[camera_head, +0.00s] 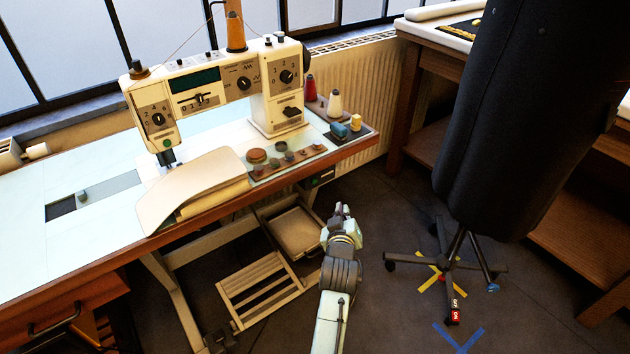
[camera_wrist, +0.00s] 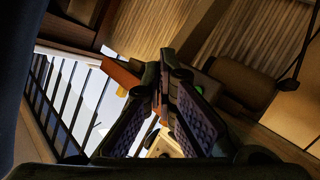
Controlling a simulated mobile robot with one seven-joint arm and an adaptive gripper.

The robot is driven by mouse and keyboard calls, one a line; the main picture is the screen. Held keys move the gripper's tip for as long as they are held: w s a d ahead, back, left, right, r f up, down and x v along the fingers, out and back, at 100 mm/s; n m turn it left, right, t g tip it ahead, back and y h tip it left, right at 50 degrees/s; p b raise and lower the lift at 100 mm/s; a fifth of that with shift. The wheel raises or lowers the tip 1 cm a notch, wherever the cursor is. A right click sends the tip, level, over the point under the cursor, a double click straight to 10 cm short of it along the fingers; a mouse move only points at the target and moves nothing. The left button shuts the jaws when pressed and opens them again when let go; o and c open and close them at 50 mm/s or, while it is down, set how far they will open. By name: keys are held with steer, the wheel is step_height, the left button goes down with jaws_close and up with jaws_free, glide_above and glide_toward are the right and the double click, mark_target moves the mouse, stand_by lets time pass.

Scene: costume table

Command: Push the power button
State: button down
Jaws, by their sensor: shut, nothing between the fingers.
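A sewing machine (camera_head: 215,85) stands on a pale worktable (camera_head: 95,215). A small dark box with a green spot (camera_head: 327,176), which looks like a power button, sits under the table's right front edge. A round green part also shows on the machine's left head (camera_head: 167,143). My gripper (camera_head: 341,210) is shut and empty, below and slightly right of the dark box, apart from it. In the wrist view, my fingers (camera_wrist: 160,85) meet at the tips beside the brown table edge (camera_wrist: 121,76).
Thread spools (camera_head: 335,102) and small items stand on the table's right end. A slatted pedal (camera_head: 262,290) and a tray (camera_head: 297,232) lie below. A ribbed radiator (camera_head: 360,85) is behind. Floor around my gripper is open.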

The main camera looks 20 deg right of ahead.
steer(key=shift+w, duration=0.15)
steer(key=w+a+b, duration=0.1)
steer(key=w+a, duration=0.2)
steer(key=w, duration=0.5)
steer(key=shift+w+a, duration=0.1)
steer(key=shift+w, duration=0.05)
stand_by(1.4)
steer(key=shift+w, duration=0.3)
steer(key=shift+w+a, duration=0.2)
steer(key=shift+w, duration=0.2)
stand_by(0.6)
steer(key=shift+s, duration=0.1)
steer(key=shift+s+d+p, duration=0.25)
steer(key=shift+s+p, duration=0.1)
steer(key=shift+s, duration=0.4)
steer(key=shift+s, duration=0.1)
steer(key=shift+s+d+p, duration=0.25)
steer(key=shift+s+d, duration=0.05)
steer(key=shift+s, duration=0.45)
steer(key=shift+s+d+p, duration=0.25)
steer(key=shift+s+d, duration=0.05)
steer(key=shift+s, duration=0.45)
steer(key=shift+s+d+p, duration=0.25)
steer(key=shift+s+d, duration=0.05)
steer(key=shift+s, duration=0.45)
